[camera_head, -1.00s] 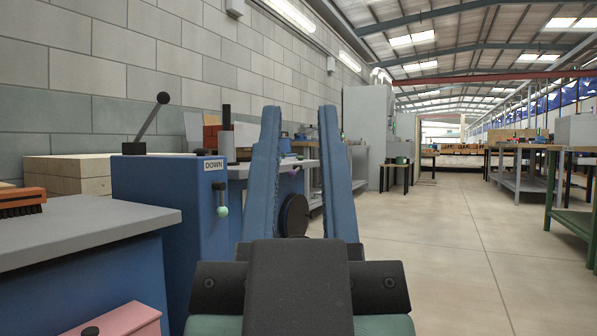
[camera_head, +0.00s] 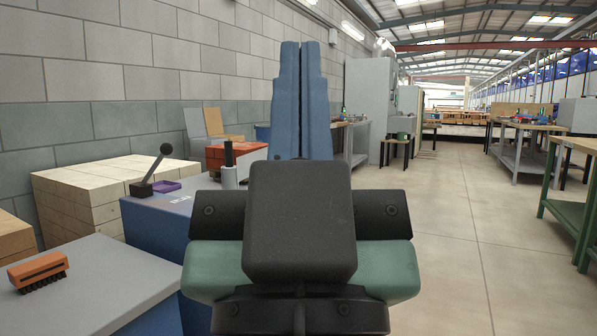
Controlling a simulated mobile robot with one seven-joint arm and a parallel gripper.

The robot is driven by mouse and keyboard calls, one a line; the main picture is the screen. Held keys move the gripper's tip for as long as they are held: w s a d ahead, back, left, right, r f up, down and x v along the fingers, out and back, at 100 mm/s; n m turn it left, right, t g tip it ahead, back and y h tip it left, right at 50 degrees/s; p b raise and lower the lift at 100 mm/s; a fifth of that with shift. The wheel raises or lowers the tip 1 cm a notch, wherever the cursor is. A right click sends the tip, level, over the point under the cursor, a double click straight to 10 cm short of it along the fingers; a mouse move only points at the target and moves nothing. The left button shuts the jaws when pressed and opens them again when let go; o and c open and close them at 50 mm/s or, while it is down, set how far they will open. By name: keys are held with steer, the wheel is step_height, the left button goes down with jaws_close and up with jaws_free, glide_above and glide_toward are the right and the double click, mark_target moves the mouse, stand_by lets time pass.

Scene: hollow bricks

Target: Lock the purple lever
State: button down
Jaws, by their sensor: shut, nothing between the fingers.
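My gripper (camera_head: 302,45) points up and forward in the middle of the head view. Its two blue fingers are pressed together with nothing between them. No purple lever can be made out now; my gripper and wrist cover part of the blue cabinet (camera_head: 150,224) and what lies behind it. On the cabinet's top stands a tilted grey lever (camera_head: 154,169) with a black ball knob, left of and apart from my gripper. A flat purple item (camera_head: 166,187) lies beside its base.
A grey-topped table (camera_head: 95,285) with an orange brush (camera_head: 38,271) is at the lower left. Pale blocks (camera_head: 85,205) stand by the wall. Red bricks (camera_head: 240,153) and a grey cylinder with a black handle (camera_head: 229,172) are behind the cabinet. Open floor (camera_head: 450,240) lies to the right.

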step_height(320, 180, up, 43)
steer(key=p, duration=4)
